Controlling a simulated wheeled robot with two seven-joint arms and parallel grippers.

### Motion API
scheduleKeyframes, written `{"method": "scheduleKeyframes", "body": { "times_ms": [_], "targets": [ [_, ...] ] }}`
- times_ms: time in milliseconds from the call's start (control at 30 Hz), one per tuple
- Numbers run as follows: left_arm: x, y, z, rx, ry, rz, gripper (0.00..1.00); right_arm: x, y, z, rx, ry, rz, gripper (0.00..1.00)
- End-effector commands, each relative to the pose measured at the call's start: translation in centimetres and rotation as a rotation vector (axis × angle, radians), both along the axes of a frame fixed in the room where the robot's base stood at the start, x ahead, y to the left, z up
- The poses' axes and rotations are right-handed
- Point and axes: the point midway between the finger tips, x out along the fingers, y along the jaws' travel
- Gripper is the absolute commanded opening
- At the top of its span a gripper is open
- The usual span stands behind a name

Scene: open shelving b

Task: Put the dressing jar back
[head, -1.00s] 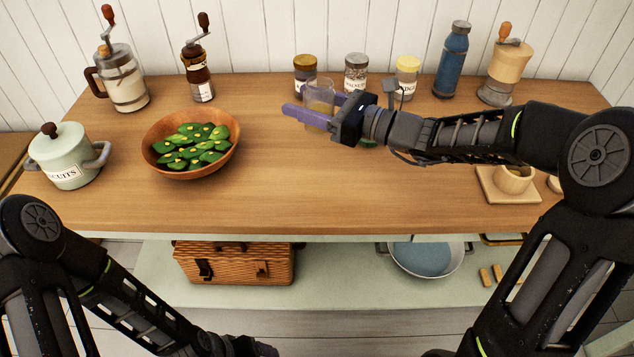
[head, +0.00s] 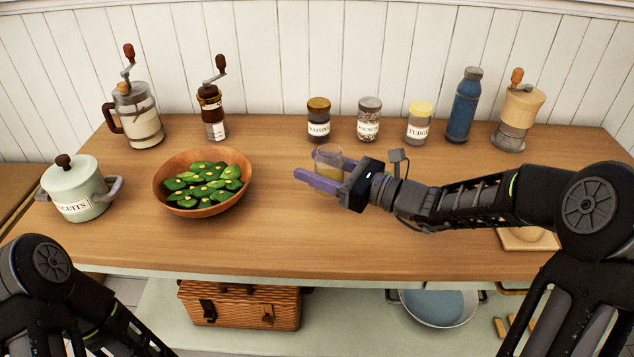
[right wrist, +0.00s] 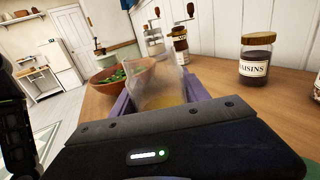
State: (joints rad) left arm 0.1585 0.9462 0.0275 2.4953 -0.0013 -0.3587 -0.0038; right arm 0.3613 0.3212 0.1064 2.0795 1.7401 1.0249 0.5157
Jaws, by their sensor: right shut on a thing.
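The dressing jar (head: 328,158) is a clear glass jar with a yellowish layer at the bottom. My right gripper (head: 322,178) is shut on it, with a purple finger on each side, over the middle of the wooden counter (head: 270,235). The jar is upright in the head view; I cannot tell whether its base touches the counter. In the right wrist view the jar (right wrist: 158,82) stands between the fingers, its lower part hidden by the gripper body. My left gripper is out of view; only part of my left arm shows at lower left.
A wooden salad bowl (head: 205,210) stands left of the jar. Raisins (head: 318,122), walnut (head: 369,120) and fudge (head: 419,122) jars stand behind. A blue bottle (head: 464,108) and a wooden grinder (head: 517,112) are at back right. The front middle of the counter is clear.

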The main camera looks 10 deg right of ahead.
Motion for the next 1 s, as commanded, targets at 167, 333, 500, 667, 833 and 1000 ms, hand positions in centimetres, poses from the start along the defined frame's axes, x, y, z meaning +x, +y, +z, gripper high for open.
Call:
{"method": "scheduleKeyframes", "body": {
  "times_ms": [167, 333, 500, 667, 833, 1000],
  "targets": [
    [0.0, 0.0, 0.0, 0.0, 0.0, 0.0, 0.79, 0.0, 0.0, 0.2, 0.001, -0.003, 0.001, 0.0],
    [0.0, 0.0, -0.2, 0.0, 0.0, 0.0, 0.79, 0.0, 0.0, -1.2, 0.001, 0.0, 0.001, 0.0],
    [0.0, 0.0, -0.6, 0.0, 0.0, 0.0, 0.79, 0.0, 0.0, -3.4, 0.002, -0.001, 0.001, 0.0],
    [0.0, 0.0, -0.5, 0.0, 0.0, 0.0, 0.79, 0.0, 0.0, -3.6, 0.0, -0.004, 0.001, 0.0],
    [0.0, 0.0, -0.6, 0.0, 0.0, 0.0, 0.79, 0.0, 0.0, -3.6, 0.001, -0.003, 0.001, 0.0],
    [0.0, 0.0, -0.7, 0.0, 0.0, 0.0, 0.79, 0.0, 0.0, -3.9, -0.001, -0.001, 0.0, 0.6]
  ]
}}
